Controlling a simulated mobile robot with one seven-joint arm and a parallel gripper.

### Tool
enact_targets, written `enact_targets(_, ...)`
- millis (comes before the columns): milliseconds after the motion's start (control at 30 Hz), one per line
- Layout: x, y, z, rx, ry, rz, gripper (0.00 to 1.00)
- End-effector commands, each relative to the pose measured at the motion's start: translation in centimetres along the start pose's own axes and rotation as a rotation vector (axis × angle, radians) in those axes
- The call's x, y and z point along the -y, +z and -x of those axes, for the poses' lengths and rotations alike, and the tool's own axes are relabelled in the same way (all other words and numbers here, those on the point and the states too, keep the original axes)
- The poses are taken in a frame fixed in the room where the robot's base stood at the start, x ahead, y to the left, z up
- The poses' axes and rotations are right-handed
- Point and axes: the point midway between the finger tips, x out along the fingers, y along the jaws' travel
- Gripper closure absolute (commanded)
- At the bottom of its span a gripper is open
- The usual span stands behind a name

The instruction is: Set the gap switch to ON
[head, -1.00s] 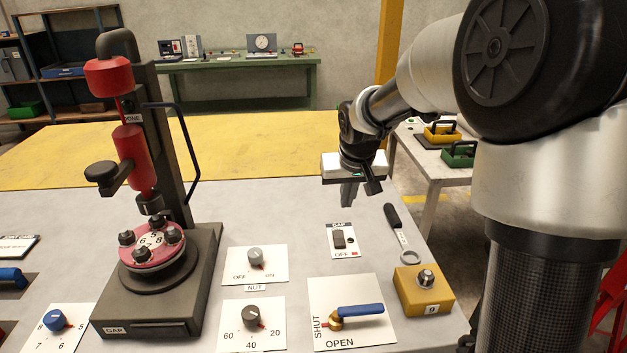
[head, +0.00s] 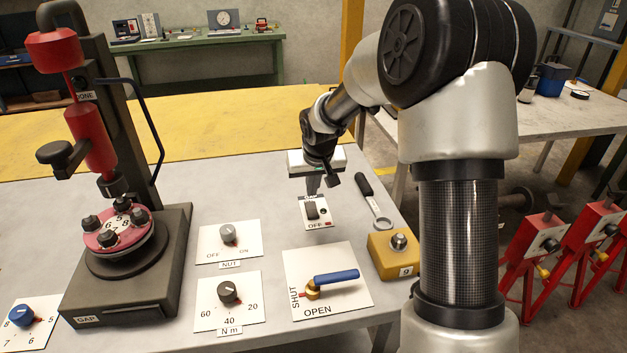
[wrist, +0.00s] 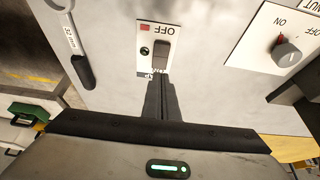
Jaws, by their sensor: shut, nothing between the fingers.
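The gap switch is a dark rocker (head: 312,210) on a small white plate marked OFF at its near edge, with a red square beside that word. In the wrist view the rocker (wrist: 160,51) appears upside down, with OFF and the red square at the top and a dark round spot beside the rocker. My gripper (head: 313,190) is shut and empty, pointing down at the plate's far edge. In the wrist view its closed fingertips (wrist: 160,80) overlap the plate's far-edge label and hide part of it. Whether they touch the plate, I cannot tell.
A yellow block with a knob (head: 394,255) and a dark-handled wrench (head: 374,203) lie to the right of the switch. The NUT knob (head: 228,235) is to the left. A blue-handled OPEN/SHUT lever (head: 335,277) is nearer. The bench between these is clear.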

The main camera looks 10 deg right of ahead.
Motion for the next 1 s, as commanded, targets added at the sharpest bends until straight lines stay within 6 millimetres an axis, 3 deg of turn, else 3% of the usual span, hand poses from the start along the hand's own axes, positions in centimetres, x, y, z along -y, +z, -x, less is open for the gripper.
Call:
enact_targets(100, 0.1, 0.1, -2.6, 0.003, -0.001, 0.001, 1.00)
enact_targets(333, 0.1, 0.4, -5.5, 0.001, -0.001, 0.000, 1.00)
enact_targets(1000, 0.0, 0.1, -6.5, 0.067, 0.002, -0.001, 1.00)
